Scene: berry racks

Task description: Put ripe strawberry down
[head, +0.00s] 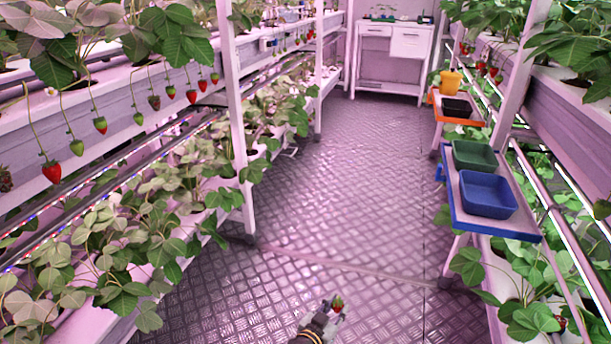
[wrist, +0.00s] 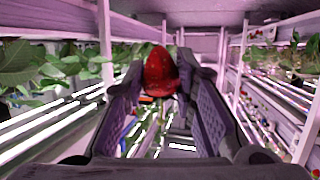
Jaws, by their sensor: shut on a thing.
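My gripper (head: 333,312) is low in the head view, above the aisle floor, with a small red strawberry (head: 338,301) at its fingertips. In the wrist view the red strawberry (wrist: 160,72) sits between the tips of my gripper (wrist: 162,80), which is shut on it. A blue bin (head: 488,196) and a green bin (head: 474,155) stand on a blue-edged stand (head: 463,207) on the right. Both look empty. The bins cannot be told apart in the wrist view.
Plant racks line both sides; hanging strawberries (head: 51,172) show on the left. An orange-edged stand (head: 458,117) farther back holds a black bin (head: 457,108) and a yellow container (head: 451,82). A white cabinet (head: 393,60) stands at the far end. The metal floor (head: 330,190) between is clear.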

